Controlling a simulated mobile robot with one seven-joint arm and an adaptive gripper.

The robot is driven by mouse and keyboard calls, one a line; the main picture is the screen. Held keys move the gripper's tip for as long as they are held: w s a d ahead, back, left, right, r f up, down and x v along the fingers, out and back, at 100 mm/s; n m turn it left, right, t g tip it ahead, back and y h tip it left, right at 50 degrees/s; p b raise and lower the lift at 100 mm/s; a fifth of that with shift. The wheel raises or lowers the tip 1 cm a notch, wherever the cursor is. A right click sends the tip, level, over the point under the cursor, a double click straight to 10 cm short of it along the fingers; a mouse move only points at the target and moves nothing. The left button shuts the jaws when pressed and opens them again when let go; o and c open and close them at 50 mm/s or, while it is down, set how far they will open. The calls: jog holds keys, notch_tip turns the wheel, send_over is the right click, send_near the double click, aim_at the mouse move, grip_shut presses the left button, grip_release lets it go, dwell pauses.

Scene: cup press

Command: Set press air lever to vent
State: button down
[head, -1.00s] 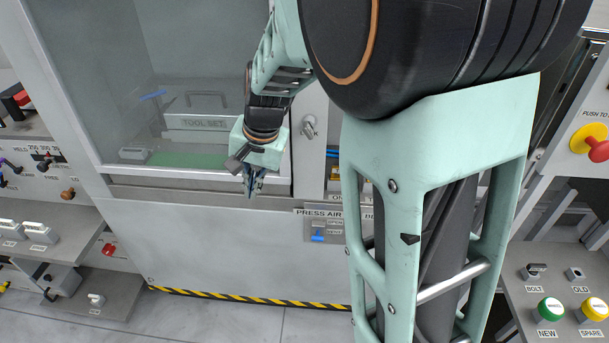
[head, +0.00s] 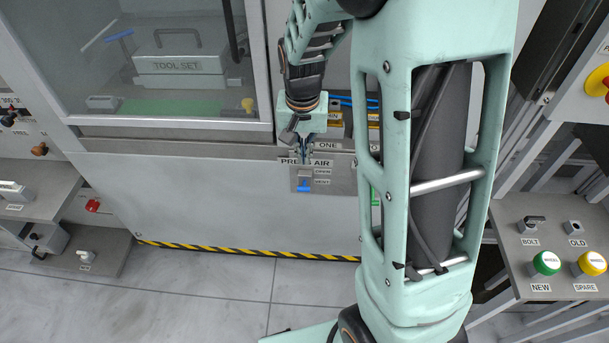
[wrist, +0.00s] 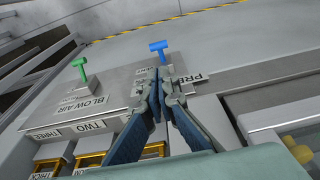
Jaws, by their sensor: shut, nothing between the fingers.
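The press air lever (head: 304,186) is a blue T-shaped handle on a grey plate (head: 338,182) marked PRESS AIR, with OPEN and VENT labels beside it. In the head view its handle appears low, near the VENT label; I cannot tell its exact setting. My gripper (head: 304,160) is shut and empty, pointing down just above the handle in the picture. In the wrist view the blue handle (wrist: 158,47) stands just beyond the shut fingertips (wrist: 163,72), which partly hide its base and the labels. No contact is visible.
A green blow air lever (wrist: 80,66) stands on the same panel, beside the blue one. The glazed cabinet with a tool set box (head: 180,68) is at the left. A button shelf (head: 560,262) is at the right. Floor shows below the striped edge (head: 240,252).

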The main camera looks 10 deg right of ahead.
aim_at(304, 185)
jog(key=f, duration=0.3)
jog(key=w+f+b, duration=0.1)
jog(key=f, duration=0.6)
jog(key=shift+w+d+b, duration=0.15)
jog(key=shift+d+b, duration=0.05)
jog(key=shift+b, duration=0.15)
